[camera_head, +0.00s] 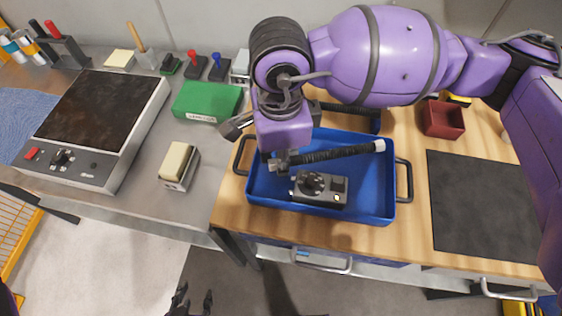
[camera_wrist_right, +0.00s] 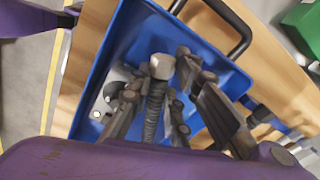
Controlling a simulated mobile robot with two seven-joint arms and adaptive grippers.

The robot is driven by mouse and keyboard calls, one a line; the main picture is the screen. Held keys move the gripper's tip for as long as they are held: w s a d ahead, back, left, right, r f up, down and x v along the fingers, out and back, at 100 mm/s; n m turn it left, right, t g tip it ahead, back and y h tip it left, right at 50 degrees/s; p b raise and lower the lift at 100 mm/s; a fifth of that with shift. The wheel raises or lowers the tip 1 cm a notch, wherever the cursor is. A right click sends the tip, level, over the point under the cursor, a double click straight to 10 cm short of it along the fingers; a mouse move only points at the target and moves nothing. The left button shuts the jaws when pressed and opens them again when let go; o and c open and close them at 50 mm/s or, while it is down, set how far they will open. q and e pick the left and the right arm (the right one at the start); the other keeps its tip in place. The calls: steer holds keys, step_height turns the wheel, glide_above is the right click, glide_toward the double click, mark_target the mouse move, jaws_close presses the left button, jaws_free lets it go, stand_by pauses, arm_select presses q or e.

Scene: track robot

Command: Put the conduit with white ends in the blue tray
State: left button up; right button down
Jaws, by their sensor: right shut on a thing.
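The dark ribbed conduit (camera_head: 335,153) has a white end (camera_head: 379,146) pointing right in the head view. It lies across the blue tray's outline (camera_head: 375,205), and I cannot tell whether it touches the tray. In the right wrist view the conduit (camera_wrist_right: 152,112) shows a pale end (camera_wrist_right: 162,66) over the blue floor; its other end is hidden. My right gripper (camera_head: 283,160) is over the tray's left part, shut on the conduit. My left gripper (camera_head: 194,302) is at the bottom edge, away from the tray, its fingers apart and empty.
A grey device with a black knob (camera_head: 319,189) sits inside the tray. A dark mat (camera_head: 485,205) and a red bin (camera_head: 443,119) are on the wooden bench to the right. A green box (camera_head: 208,101) and a hotplate (camera_head: 98,110) stand left.

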steer(key=shift+w+f, duration=0.35)
steer(key=shift+f, duration=0.8)
steer(key=shift+w+f, duration=0.15)
steer(key=shift+f, duration=0.8)
steer(key=shift+f, duration=0.2)
steer(key=c, duration=1.6)
jaws_free()
steer(key=shift+r, duration=0.15)
steer(key=shift+r, duration=0.3)
step_height(320, 180, up, 12)
steer(key=shift+f, duration=0.2)
